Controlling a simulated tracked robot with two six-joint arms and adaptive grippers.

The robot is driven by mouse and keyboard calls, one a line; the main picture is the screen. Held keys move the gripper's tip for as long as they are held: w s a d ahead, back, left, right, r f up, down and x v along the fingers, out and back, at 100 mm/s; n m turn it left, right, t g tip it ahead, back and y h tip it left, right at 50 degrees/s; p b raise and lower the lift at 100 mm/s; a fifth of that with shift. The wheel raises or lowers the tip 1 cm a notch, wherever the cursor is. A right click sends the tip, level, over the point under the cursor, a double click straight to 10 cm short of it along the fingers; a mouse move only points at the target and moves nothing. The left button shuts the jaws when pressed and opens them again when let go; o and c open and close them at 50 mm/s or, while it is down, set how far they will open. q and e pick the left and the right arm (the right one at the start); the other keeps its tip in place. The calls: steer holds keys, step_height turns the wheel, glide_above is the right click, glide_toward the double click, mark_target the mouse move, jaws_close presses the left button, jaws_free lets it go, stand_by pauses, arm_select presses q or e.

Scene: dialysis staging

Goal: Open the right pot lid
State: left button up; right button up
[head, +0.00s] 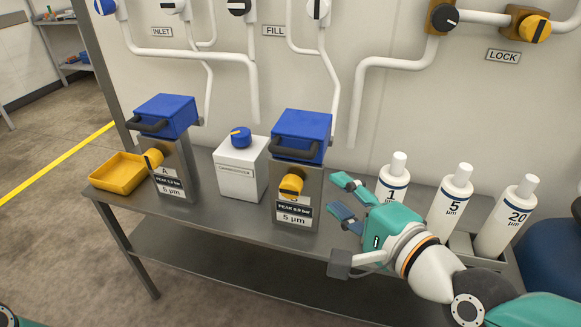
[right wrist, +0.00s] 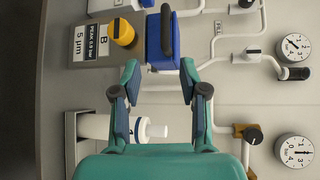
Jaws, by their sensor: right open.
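The right pot has a steel body (head: 297,212) with a blue lid (head: 302,124), which sits shut on top. A black handle (head: 293,154) is on the lid's front and a yellow knob (head: 291,185) below it. In the right wrist view the blue lid (right wrist: 154,38) and its handle (right wrist: 166,38) appear beyond the fingertips. My right gripper (head: 346,198) is open and empty, just right of the pot and lower than the lid, apart from it. It also shows in the right wrist view (right wrist: 158,78). My left gripper is not in view.
White cartridges (head: 392,182) stand in a rack close behind and right of my right gripper. A white box with a blue knob (head: 240,170) stands left of the pot. The left pot (head: 174,165) and a yellow tray (head: 118,172) are farther left. Pipes (head: 335,90) run on the wall behind.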

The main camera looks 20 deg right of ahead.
steer(key=p, duration=0.8)
glide_toward(294, 156)
steer(key=w, duration=0.3)
steer(key=x, duration=0.8)
steer(key=shift+a+f, duration=0.15)
steer(key=shift+a, duration=0.2)
jaws_close()
